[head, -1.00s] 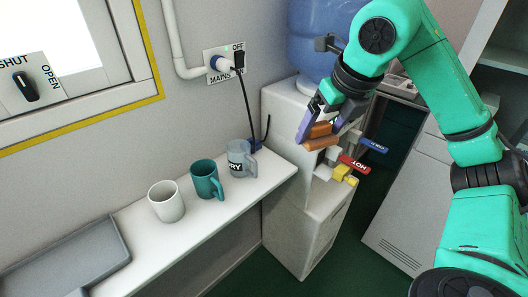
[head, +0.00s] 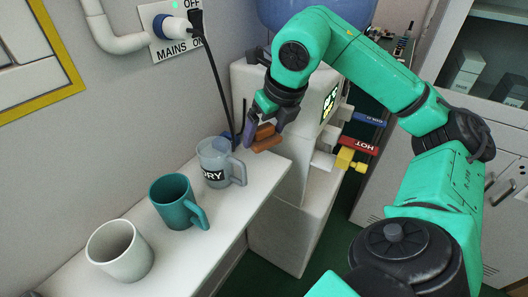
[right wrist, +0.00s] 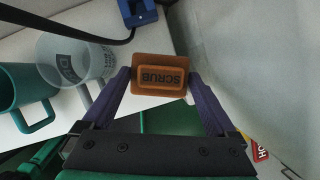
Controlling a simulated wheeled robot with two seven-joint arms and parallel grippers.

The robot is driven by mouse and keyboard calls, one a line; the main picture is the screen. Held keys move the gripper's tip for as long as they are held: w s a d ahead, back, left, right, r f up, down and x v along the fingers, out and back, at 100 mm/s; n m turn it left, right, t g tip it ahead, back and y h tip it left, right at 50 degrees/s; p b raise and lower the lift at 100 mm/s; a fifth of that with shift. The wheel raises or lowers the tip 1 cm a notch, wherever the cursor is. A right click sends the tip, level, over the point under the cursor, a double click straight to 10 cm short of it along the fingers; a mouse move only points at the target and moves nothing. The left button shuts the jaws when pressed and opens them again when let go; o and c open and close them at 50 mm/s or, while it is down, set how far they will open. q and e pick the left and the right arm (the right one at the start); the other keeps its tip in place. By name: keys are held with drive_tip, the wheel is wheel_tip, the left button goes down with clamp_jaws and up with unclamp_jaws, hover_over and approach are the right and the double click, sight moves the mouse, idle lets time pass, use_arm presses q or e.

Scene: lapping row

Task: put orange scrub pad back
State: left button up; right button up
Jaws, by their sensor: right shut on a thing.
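My right gripper (head: 252,130) is shut on the orange scrub pad (head: 266,139) and holds it near the shelf's far right end, beside the grey mug. In the right wrist view the pad (right wrist: 160,75) sits between both purple fingers (right wrist: 160,92), with the word SCRUB upside down on its face. The white shelf (head: 262,178) lies behind the pad there. I cannot tell whether the pad touches the shelf. My left gripper is not in view.
A clear grey mug (head: 221,166), a teal mug (head: 176,202) and a white mug (head: 120,250) stand in a row on the shelf. The water dispenser (head: 290,215) with blue COLD and red HOT taps (head: 358,145) stands at right. A black cable (head: 214,75) hangs behind.

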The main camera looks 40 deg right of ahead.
sight(268, 147)
wheel_tip(268, 147, down, 6)
drive_tip(key=shift+s+r+b, duration=0.1)
drive_tip(key=shift+s+b, duration=0.05)
drive_tip(key=shift+b, duration=0.7)
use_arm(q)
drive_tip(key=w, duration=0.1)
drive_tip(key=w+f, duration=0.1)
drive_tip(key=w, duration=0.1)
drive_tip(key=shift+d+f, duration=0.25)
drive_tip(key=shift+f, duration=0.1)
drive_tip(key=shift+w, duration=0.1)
use_arm(e)
drive_tip(key=o, duration=1)
drive_tip(key=shift+c, duration=0.2)
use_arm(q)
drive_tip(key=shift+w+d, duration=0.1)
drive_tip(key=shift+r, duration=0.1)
